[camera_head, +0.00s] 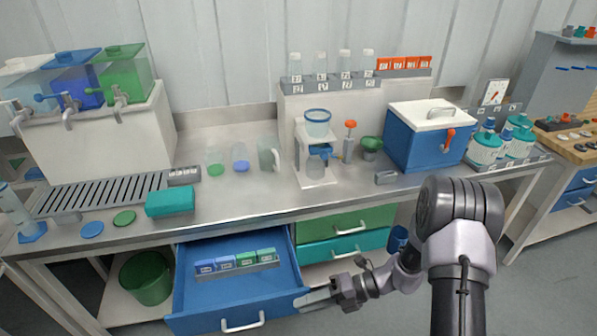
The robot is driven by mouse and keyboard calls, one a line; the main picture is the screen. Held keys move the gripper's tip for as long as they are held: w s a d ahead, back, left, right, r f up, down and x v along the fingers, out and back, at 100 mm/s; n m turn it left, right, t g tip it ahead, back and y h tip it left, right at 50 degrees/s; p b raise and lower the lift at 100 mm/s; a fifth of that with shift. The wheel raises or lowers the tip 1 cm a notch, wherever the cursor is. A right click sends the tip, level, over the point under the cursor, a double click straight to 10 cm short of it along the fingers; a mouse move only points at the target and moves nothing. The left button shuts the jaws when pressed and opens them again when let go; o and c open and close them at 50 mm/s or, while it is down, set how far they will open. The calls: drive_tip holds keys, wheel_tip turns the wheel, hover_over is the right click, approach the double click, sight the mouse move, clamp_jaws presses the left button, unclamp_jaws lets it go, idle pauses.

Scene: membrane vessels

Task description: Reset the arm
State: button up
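My arm comes up from the lower right and bends to the left in front of the bench. My gripper (316,299) is low, at the right front corner of an open blue drawer (187,293). Its fingers point left and appear close to the drawer's edge; I cannot tell whether they touch it. The fingers are too small and overlapped to tell whether they are open or shut. I see nothing clearly held in them.
The drawer sticks out with blue and green boxes (236,262) inside. Green and teal drawers (345,247) beside it are closed. The steel bench (260,197) holds a filter stand (315,165), a blue cooler (425,140) and a teal box (170,202). A green bin (146,278) stands below left.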

drive_tip(key=s+d+r+n+h, duration=0.1)
drive_tip(key=s+r+n+h, duration=0.2)
drive_tip(key=r+n, duration=0.55)
drive_tip(key=s+d+r+n+h, duration=0.1)
drive_tip(key=s+r+n+h, duration=0.2)
drive_tip(key=r+n, duration=0.5)
drive_tip(key=s+d+r+n+t+h, duration=0.5)
drive_tip(key=s+r+n+t, duration=0.2)
drive_tip(key=s+r+n, duration=0.3)
wheel_tip(320, 180, up, 2)
drive_tip(key=n, duration=0.3)
drive_tip(key=shift+d+n, duration=0.2)
drive_tip(key=shift+n, duration=0.15)
